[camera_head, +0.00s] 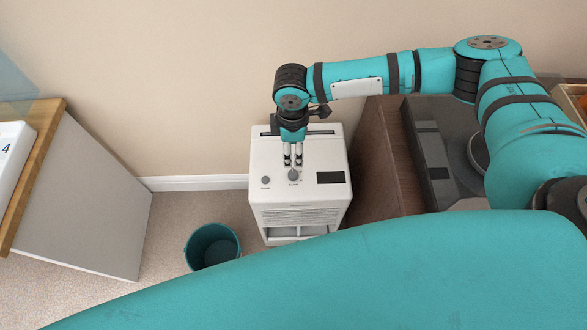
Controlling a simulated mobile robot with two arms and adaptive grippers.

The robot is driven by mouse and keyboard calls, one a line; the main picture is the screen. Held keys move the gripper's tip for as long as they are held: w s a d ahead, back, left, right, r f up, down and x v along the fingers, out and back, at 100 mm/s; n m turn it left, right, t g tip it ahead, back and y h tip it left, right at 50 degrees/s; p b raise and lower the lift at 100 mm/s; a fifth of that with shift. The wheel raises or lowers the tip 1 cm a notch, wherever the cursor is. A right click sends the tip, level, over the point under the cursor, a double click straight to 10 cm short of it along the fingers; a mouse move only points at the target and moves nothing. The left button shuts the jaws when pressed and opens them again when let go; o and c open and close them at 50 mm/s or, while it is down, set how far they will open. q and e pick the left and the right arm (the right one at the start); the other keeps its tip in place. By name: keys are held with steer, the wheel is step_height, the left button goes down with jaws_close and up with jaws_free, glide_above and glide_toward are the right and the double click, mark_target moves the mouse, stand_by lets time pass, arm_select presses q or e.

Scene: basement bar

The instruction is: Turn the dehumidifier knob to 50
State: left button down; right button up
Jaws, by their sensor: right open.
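The white dehumidifier (302,185) stands on the floor against the wall, with a dark display (330,177) at the right of its top panel. Its grey round knob (293,175) sits near the middle of the panel. My right gripper (293,163) points down at the knob, its two fingers close behind or over it. It is open; whether the fingertips touch the knob I cannot tell. The marks around the knob are too small to read. My left gripper is not in view.
A small grey button (265,180) is left of the knob. A teal bucket (212,246) stands on the carpet at the left. A brown wooden cabinet (385,165) with dark equipment is close on the right. A white counter with wooden top (32,160) is at far left.

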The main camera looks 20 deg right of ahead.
glide_above(293, 174)
step_height(293, 174, down, 4)
steer(key=shift+f, duration=0.2)
step_height(293, 174, down, 7)
steer(key=shift+w+f+b, duration=0.1)
steer(key=shift+f+b, duration=0.05)
steer(key=shift+b, duration=0.3)
steer(key=shift+f, duration=0.5)
jaws_close()
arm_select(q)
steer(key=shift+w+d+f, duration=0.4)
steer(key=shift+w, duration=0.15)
